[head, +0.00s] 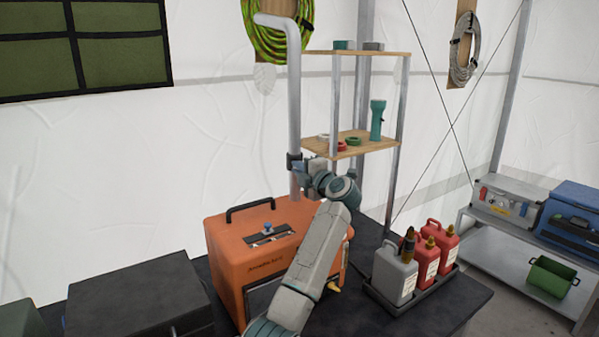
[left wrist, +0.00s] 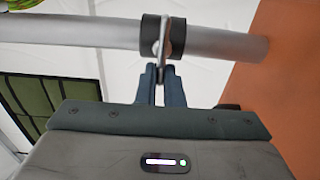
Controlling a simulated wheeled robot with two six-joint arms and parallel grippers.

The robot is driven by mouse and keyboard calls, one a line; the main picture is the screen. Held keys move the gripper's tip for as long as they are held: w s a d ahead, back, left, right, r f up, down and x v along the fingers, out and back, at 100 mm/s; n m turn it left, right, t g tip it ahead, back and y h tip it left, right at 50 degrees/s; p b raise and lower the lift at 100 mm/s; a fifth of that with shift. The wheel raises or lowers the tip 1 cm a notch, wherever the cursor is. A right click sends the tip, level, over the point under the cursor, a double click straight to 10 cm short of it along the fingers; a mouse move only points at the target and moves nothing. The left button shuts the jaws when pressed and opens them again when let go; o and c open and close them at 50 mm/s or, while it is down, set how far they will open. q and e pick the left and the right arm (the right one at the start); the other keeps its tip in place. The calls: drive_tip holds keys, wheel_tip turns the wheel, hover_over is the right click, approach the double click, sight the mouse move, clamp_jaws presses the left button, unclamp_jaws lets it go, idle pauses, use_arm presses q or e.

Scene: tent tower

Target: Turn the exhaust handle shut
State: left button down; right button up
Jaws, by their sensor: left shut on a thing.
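The grey exhaust pipe (head: 294,110) rises upright from the orange generator (head: 255,235) and bends over at its top. A dark collar (head: 293,162) wraps its lower part. In the left wrist view the pipe (left wrist: 90,34) runs sideways, with the black collar (left wrist: 176,37) around it. The thin metal exhaust handle (left wrist: 163,36) lies across the collar, seen nearly edge-on. My left gripper (head: 309,165) is beside the collar. In the wrist view its fingertips (left wrist: 161,71) are shut on the handle's near end. My right gripper is not in view.
A shelf unit (head: 365,146) with a teal flashlight (head: 377,119) stands behind the pipe. Several jugs (head: 395,272) stand in a black tray to the right. A dark case (head: 135,298) is at the left. A blue box (head: 572,215) is on the far-right rack.

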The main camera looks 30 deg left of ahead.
use_arm(q)
drive_tip(key=shift+f, duration=0.3)
drive_tip(key=c, duration=1.6)
unclamp_jaws()
drive_tip(key=shift+s+r, duration=0.1)
drive_tip(key=shift+o, duration=0.2)
drive_tip(key=shift+r, duration=0.1)
drive_tip(key=shift+d, duration=0.1)
drive_tip(key=p+v, duration=0.3)
drive_tip(key=v, duration=0.7)
drive_tip(key=shift+s+d, duration=0.2)
drive_tip(key=shift+d, duration=0.15)
